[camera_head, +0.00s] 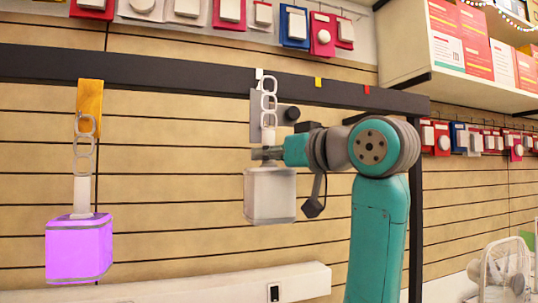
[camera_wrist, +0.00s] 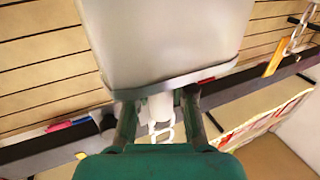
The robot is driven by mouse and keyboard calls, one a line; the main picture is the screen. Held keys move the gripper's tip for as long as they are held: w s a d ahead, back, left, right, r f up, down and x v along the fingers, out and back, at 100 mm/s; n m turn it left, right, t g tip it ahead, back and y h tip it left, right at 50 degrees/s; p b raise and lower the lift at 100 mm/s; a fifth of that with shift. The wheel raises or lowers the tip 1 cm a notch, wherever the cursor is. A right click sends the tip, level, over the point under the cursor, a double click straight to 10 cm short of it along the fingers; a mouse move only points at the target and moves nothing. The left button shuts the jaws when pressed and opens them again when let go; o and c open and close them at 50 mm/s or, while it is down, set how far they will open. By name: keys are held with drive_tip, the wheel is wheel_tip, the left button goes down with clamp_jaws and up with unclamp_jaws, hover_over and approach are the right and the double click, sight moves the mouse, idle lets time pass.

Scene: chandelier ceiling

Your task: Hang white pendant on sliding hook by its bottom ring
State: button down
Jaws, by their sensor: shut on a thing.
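The white pendant (camera_head: 270,196) hangs upright below my gripper (camera_head: 264,153), which is shut on its stem just above the shade. Its chain of white rings (camera_head: 268,101) rises to about the dark rail's height. A grey plate with a dark knob (camera_head: 291,113), possibly the sliding hook, is behind and right of the chain. I cannot tell whether any ring is on a hook. In the wrist view the pendant's shade (camera_wrist: 170,40) fills the top middle, with the stem (camera_wrist: 160,106) between my fingers and part of a ring beyond.
A dark rail (camera_head: 180,68) crosses the view, with white, yellow and red marks near the right. A purple pendant (camera_head: 79,248) hangs from a yellow hook (camera_head: 89,97) on the left. Boxes on a shelf (camera_head: 470,83) and a fan (camera_head: 503,268) are at the right.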

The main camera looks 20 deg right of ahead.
drive_tip(key=shift+w, duration=1.6)
idle(0.3)
drive_tip(key=shift+w, duration=0.5)
drive_tip(key=shift+f, duration=0.7)
idle(0.6)
idle(0.3)
drive_tip(key=shift+c, duration=1.3)
unclamp_jaws()
drive_tip(key=shift+w, duration=0.1)
